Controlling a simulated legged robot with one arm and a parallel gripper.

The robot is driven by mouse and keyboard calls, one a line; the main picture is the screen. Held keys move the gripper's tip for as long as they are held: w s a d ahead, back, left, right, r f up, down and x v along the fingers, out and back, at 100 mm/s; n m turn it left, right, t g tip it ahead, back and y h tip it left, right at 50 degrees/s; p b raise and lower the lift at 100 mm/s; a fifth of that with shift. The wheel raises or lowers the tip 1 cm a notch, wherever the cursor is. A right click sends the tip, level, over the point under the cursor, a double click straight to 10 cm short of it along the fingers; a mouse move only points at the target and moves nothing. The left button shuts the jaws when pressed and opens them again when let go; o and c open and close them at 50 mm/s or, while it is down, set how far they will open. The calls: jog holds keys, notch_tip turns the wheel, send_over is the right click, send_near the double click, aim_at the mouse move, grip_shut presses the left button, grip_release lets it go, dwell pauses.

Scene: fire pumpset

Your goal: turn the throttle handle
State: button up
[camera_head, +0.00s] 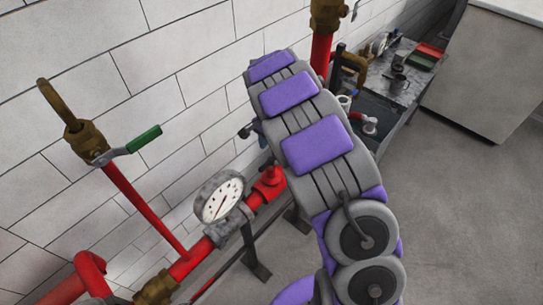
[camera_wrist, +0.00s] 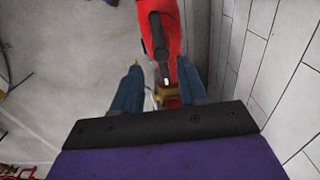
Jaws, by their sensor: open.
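In the wrist view a dark lever (camera_wrist: 160,38) lies against a red pipe body (camera_wrist: 172,12); it looks like the throttle handle, but I cannot be sure. My gripper (camera_wrist: 160,66) is open, with one blue finger on each side of the lever's lower end. The lever's pale tip sits between the fingertips in the picture; I cannot tell how far apart they are in depth. A brass fitting (camera_wrist: 172,92) shows between the fingers.
A white wall (camera_wrist: 228,45) runs close on the right in the wrist view. The head view shows a green-handled valve lever (camera_head: 144,138), a pressure gauge (camera_head: 220,197), a red pipe (camera_head: 145,210) and a grey bench (camera_head: 388,84). Open floor (camera_head: 455,200) lies at the right.

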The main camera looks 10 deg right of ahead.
aim_at(268, 161)
notch_tip(268, 161, down, 7)
jog(key=shift+r+p, duration=0.1)
jog(key=shift+p, duration=0.45)
jog(key=shift+d, duration=0.55)
jog(key=shift+a, duration=0.8)
jog(key=shift+c, duration=0.9)
jog(key=shift+a, duration=0.55)
jog(key=c, duration=0.3)
jog(key=shift+s+d, duration=0.1)
jog(key=shift+d, duration=0.25)
grip_shut()
jog(key=shift+d, duration=0.3)
